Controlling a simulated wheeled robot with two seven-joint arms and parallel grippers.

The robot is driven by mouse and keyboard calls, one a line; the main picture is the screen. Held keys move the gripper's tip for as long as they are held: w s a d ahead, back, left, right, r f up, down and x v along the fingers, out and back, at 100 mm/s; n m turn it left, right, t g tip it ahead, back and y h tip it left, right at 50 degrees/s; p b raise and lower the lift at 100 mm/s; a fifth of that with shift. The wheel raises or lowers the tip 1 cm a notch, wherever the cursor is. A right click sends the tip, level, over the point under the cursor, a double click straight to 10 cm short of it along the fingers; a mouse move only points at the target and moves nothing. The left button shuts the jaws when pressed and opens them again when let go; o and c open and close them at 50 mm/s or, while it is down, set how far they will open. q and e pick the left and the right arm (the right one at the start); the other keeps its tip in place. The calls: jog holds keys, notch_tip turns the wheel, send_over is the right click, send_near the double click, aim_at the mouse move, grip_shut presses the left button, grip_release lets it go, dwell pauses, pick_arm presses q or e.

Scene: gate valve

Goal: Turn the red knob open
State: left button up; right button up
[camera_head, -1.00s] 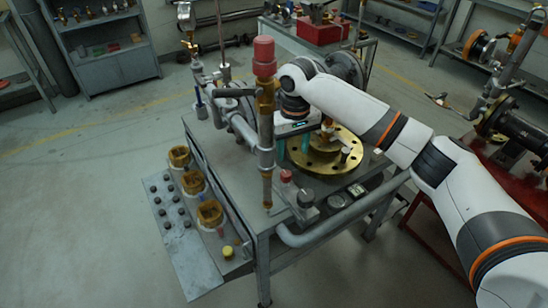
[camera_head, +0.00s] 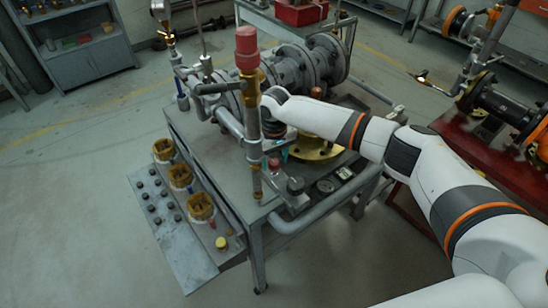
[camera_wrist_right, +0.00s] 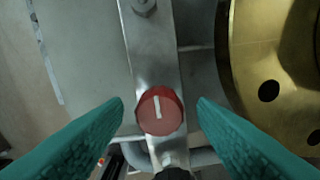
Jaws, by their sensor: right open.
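The red knob (camera_wrist_right: 160,110) is a small round cap with a white line that runs nearly straight up in the right wrist view. It sits on a grey metal bar and shows small in the head view (camera_head: 274,163). My right gripper (camera_wrist_right: 160,103) has teal fingers and is open, one finger on each side of the knob in the picture. Gaps show between the fingers and the knob; I cannot tell the height above it. In the head view the right gripper (camera_head: 287,149) is partly hidden behind the upright pipe and my wrist. My left gripper is not in view.
An upright pipe with a red top (camera_head: 247,50) stands close left of my right wrist. A brass flange (camera_head: 320,148) lies right of the knob. A black knob (camera_head: 295,185) and dials are near the bench's front edge. Brass cups (camera_head: 200,207) stand on the left shelf.

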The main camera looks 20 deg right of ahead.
jog(key=shift+f, duration=0.2)
jog(key=c, duration=1)
jog(key=shift+o, duration=0.2)
jog(key=shift+r, duration=0.1)
